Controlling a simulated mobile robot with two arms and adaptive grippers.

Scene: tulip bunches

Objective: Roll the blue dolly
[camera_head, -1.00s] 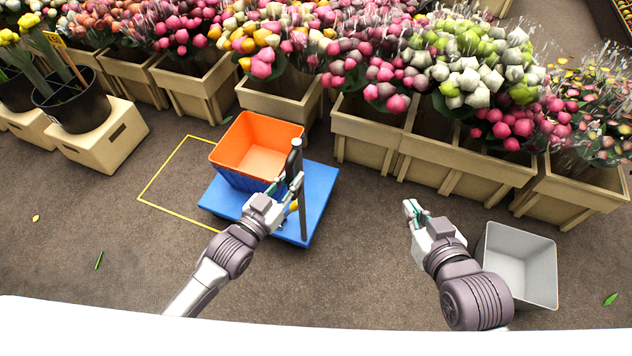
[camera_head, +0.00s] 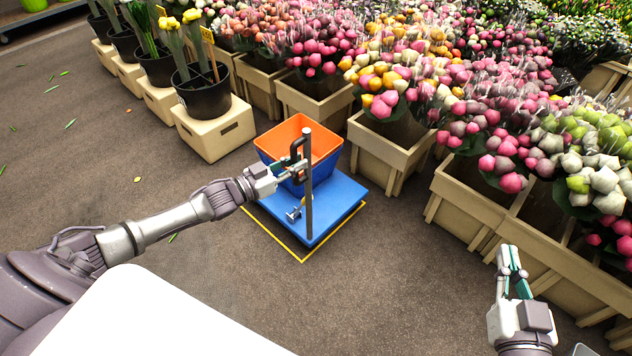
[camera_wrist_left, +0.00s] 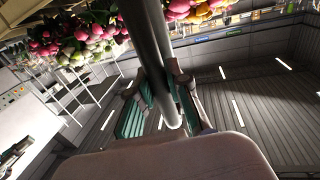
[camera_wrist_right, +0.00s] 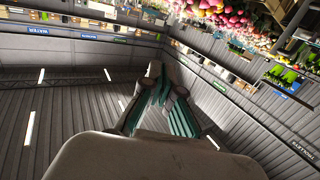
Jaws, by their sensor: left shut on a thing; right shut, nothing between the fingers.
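The blue dolly (camera_head: 338,203) stands on the floor near the middle of the head view. It carries a blue crate with an orange inside (camera_head: 290,142) and has a dark upright pole (camera_head: 309,215). My left gripper (camera_head: 296,168) is shut on the pole's upper part. The left wrist view shows the pole (camera_wrist_left: 150,45) between the fingers. A yellow floor outline (camera_head: 272,237) shows along the dolly's near edges. The dolly covers much of it, and its far side is hidden. My right gripper (camera_head: 511,262) is shut and empty at the lower right, apart from the dolly.
A black bucket (camera_head: 203,95) of yellow flowers stands on a beige box (camera_head: 213,133) behind the dolly to the left. Beige flower planters (camera_head: 385,155) line the back and right.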

